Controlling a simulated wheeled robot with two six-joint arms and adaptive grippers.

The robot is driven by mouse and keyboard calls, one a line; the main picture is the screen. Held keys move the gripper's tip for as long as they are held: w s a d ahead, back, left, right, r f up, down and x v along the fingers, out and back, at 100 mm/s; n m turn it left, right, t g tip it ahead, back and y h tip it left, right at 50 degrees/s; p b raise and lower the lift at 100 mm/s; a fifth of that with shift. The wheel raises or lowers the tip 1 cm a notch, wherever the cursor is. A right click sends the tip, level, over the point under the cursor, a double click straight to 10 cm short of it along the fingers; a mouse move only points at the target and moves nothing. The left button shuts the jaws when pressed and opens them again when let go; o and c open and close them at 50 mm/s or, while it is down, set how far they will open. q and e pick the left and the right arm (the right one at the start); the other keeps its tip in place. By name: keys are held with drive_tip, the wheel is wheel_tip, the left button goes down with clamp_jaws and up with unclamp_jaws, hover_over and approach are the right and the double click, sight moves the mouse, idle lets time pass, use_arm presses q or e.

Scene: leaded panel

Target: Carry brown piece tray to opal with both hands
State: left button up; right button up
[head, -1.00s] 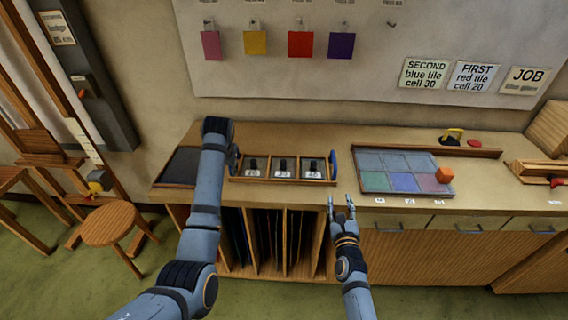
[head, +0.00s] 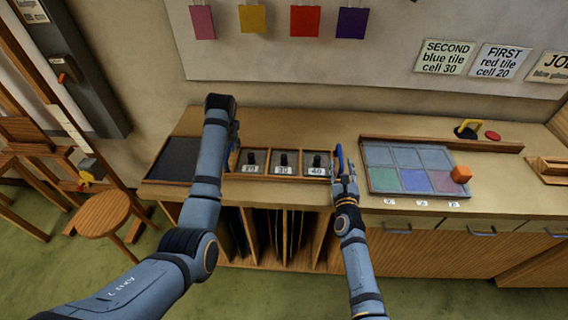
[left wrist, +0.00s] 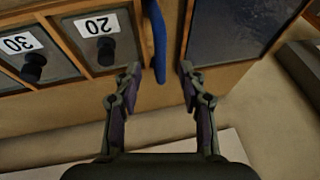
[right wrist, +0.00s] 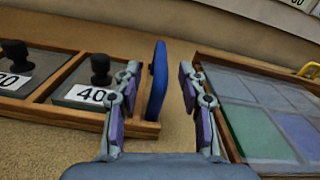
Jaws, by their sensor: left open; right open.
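The brown piece tray (head: 262,177) sits on the bench with three compartments labelled 20, 30 and 40, each with a black-knobbed piece. It has a blue handle at each end; the right handle (head: 339,158) shows in the head view and the left handle (left wrist: 158,45) in the left wrist view. My left gripper (left wrist: 159,70) is open, with the left handle between its fingers. My right gripper (right wrist: 160,68) is open around the right handle (right wrist: 158,80), which lies closer to its left finger. I cannot make out which place is opal.
A dark square panel (head: 174,160) lies left of the tray. A stool (head: 103,214) stands on the floor at left.

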sight(339, 147)
use_arm(q)
drive_tip(key=x, duration=0.6)
drive_tip(key=shift+w+a+f, duration=0.1)
drive_tip(key=shift+f, duration=0.05)
use_arm(e)
drive_tip(key=w, duration=0.6)
drive_tip(key=shift+w+d, duration=0.2)
drive_tip(key=shift+r, duration=0.1)
drive_tip(key=shift+s, duration=0.1)
use_arm(q)
drive_tip(key=shift+c, duration=0.8)
use_arm(e)
drive_tip(key=shift+c, duration=0.8)
use_arm(q)
clamp_jaws()
use_arm(e)
clamp_jaws()
